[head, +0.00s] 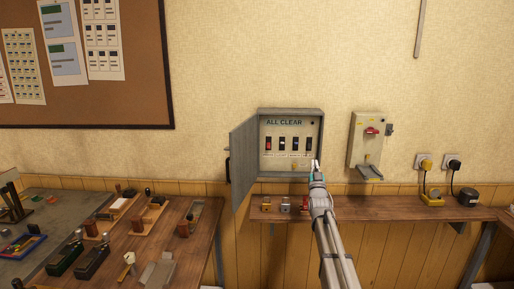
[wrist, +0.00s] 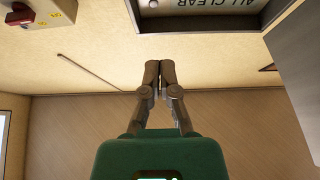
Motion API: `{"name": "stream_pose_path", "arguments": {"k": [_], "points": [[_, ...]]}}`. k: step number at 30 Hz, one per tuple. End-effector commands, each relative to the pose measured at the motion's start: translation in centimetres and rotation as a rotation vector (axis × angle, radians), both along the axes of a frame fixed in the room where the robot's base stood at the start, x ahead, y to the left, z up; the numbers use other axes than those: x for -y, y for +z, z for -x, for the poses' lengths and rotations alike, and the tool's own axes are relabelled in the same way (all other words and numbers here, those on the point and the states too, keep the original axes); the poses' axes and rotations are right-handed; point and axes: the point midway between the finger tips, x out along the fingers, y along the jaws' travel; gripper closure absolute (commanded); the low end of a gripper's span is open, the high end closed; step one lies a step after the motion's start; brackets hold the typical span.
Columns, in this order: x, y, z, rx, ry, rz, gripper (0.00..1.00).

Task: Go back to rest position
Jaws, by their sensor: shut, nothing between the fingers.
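My gripper (head: 315,167) is in front of the lower right corner of an open grey wall cabinet (head: 290,113) marked ALL CLEAR. In the wrist view my gripper (wrist: 158,66) has its two fingers together with nothing between them. The cabinet edge (wrist: 205,20) shows above the fingers there, apart from them. The cabinet door (head: 243,160) stands swung open to the left. Several dark switches sit in a row inside the cabinet.
A grey box with a red switch (head: 368,138) is on the wall to the right. A wooden shelf (head: 385,212) below holds small items and plugs. A bench (head: 125,260) with several tools is at lower left. A notice board (head: 130,100) hangs at upper left.

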Motion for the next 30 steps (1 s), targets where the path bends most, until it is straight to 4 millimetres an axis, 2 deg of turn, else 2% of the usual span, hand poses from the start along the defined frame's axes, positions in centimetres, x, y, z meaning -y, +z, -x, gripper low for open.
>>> {"name": "stream_pose_path", "arguments": {"k": [8, 14, 23, 30], "points": [[-0.4, -2.4, 1.0, -0.147, -0.004, -0.011, 1.00], [-1.0, -5.6, 2.6, -0.325, -0.006, -0.022, 1.00], [-2.2, -12.6, 7.5, -0.702, -0.012, -0.041, 1.00], [-3.3, -17.9, 13.3, -1.006, -0.004, -0.050, 1.00]]}}
